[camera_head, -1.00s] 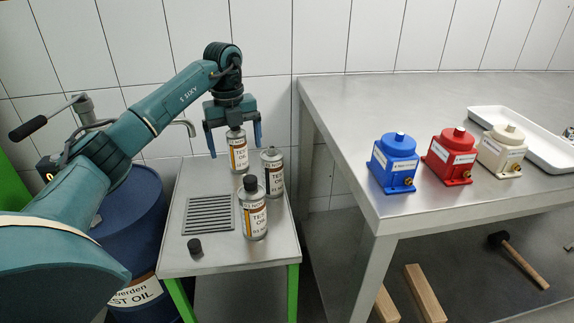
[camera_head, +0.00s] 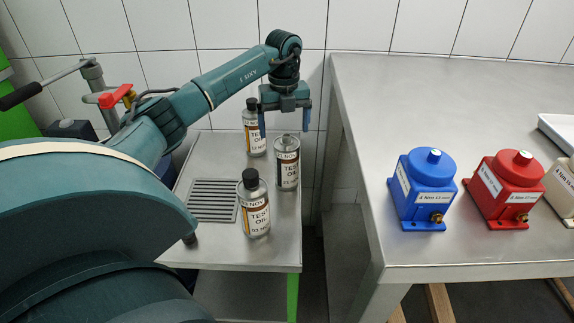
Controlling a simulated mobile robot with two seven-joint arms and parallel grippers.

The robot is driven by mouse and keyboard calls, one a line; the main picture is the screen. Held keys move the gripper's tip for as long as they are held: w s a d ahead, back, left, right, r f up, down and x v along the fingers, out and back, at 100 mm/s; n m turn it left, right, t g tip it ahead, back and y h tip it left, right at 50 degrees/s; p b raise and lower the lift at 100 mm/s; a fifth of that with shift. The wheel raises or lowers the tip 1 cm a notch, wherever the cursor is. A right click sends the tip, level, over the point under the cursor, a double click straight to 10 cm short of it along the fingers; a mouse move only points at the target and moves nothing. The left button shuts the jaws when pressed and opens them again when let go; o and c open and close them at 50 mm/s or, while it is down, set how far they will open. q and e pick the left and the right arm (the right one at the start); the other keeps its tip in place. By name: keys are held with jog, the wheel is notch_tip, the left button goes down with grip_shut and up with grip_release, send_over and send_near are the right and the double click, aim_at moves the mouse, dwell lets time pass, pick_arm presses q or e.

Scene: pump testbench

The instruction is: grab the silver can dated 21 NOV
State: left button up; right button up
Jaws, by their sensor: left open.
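Three silver cans with TEST OIL labels stand upright on the small metal table. The back can (camera_head: 255,142) has a black cap and is partly hidden by my left gripper. The middle can (camera_head: 287,172) has a bare silver top. The front can (camera_head: 255,215) has a black cap. My left gripper (camera_head: 285,124) is open and empty, fingers pointing down, just above the middle can's top in the picture. My right gripper is out of view.
The small table (camera_head: 186,262) has a drain grate (camera_head: 212,200) left of the cans. A larger steel bench (camera_head: 345,130) stands right, with a gap between. It holds a blue pump (camera_head: 421,190), a red pump (camera_head: 505,190), a cream pump and a white tray (camera_head: 557,135).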

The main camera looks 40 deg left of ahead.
aim_at(286, 135)
pick_arm(q)
jog(key=f, duration=0.4)
jog(key=f+b, duration=0.1)
jog(key=shift+w+d+f, duration=0.15)
jog(key=shift+d+f, duration=0.1)
jog(key=shift+f, duration=0.15)
jog(key=shift+r, duration=0.1)
jog(key=c, duration=1.4)
